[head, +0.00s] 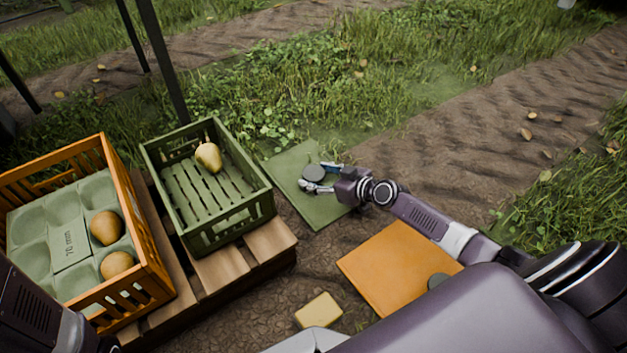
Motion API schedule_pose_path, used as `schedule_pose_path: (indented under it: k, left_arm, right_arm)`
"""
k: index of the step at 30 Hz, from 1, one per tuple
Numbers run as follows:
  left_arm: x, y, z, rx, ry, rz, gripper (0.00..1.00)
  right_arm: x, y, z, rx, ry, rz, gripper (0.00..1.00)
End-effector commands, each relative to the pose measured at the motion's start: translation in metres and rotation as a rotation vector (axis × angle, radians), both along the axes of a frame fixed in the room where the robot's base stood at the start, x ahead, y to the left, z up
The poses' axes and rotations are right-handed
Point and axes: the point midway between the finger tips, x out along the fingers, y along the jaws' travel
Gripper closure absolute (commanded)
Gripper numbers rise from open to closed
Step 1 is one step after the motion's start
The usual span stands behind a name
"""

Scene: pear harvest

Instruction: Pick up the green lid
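The green lid (322,208) is a flat square panel lying on the ground right of the green crate, with a round dark grey knob (314,172) on top. My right gripper (315,176) reaches in from the right over the lid. Its two fingers are spread, one on the far side and one on the near side of the knob. I cannot tell whether they touch it. Part of my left arm shows at the lower left corner; its gripper is out of view.
A green crate (230,232) with one pear (208,157) and an orange crate (150,270) with two pears in a moulded tray (70,245) stand on a wooden pallet (222,268). An orange lid (395,262) and a yellow block (319,310) lie on the ground nearby.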

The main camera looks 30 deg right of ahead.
Motion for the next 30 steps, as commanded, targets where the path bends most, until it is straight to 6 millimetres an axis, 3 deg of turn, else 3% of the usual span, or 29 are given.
schedule_pose_path:
  k: [1,10,20,30]
  left_arm:
    - [0.000,0.000,0.000,0.000,0.000,0.000,0.35]
    - [0.000,0.000,0.000,0.000,0.000,0.000,0.35]
    - [0.000,0.000,0.003,0.000,0.001,0.000,0.35]
    - [0.000,0.000,0.032,0.000,0.001,0.001,0.35]
  right_arm:
    - [0.000,0.000,0.000,0.000,0.000,0.000,0.49]
    - [0.000,0.000,0.001,0.000,-0.002,-0.001,0.81]
    - [0.000,-0.001,0.005,-0.001,-0.002,0.000,0.81]
    - [0.000,0.000,0.039,-0.001,-0.002,0.000,0.81]
